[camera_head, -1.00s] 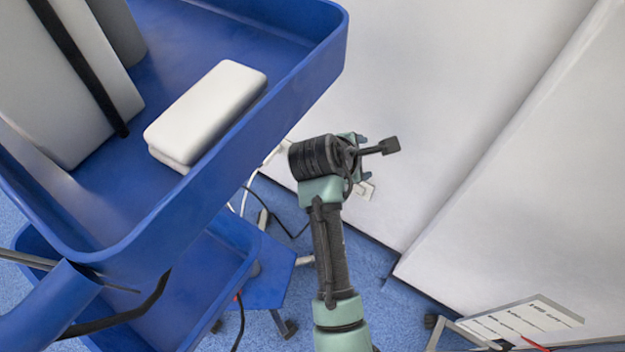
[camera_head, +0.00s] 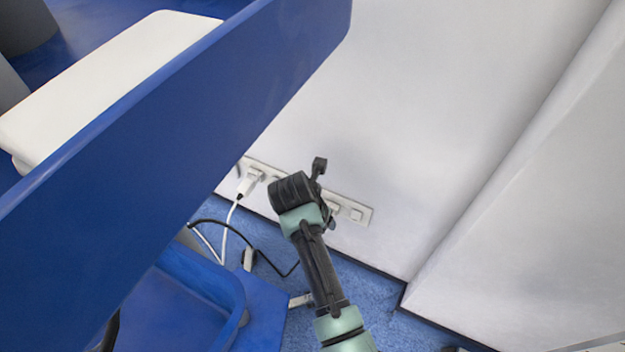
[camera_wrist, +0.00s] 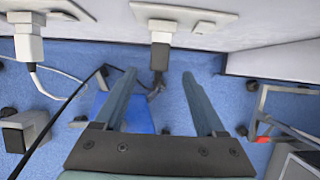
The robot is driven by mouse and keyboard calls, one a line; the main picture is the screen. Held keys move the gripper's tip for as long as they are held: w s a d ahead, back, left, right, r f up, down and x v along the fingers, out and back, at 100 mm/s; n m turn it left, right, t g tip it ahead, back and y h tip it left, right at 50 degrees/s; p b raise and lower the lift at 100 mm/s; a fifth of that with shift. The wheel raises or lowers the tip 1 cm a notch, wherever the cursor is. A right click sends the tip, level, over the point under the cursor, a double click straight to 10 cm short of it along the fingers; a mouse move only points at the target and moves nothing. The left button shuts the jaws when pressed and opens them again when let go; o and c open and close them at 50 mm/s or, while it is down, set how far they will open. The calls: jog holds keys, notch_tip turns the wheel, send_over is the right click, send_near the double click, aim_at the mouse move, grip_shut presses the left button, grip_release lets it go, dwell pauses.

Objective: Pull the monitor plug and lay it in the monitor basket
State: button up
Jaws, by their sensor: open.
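A socket strip (camera_head: 352,209) runs along the white wall. A plug with a dark lower end and dark cable (camera_wrist: 160,37) sits in it, at top centre of the wrist view. A second, white plug with a white cable (camera_wrist: 28,42) is to its left; it also shows in the head view (camera_head: 248,184). I cannot tell from labels which is the monitor plug. My gripper (camera_wrist: 158,76) is open and empty, its fingertips on either side of the centre plug's line, apparently just short of it. In the head view my wrist hides that plug. I cannot identify a monitor basket.
A blue trolley (camera_head: 175,150) fills the left of the head view, with a white box (camera_head: 100,85) on top and a lower blue tray (camera_head: 205,275). Cables hang near the blue floor. A metal-framed object (camera_wrist: 262,115) stands right in the wrist view.

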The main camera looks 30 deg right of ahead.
jog(key=b+x, duration=0.2)
jog(key=x, duration=0.3)
jog(key=shift+w+d+f+b, duration=0.1)
jog(key=shift+f+b, duration=0.05)
jog(key=shift+b, duration=0.15)
grip_shut()
dwell(0.4)
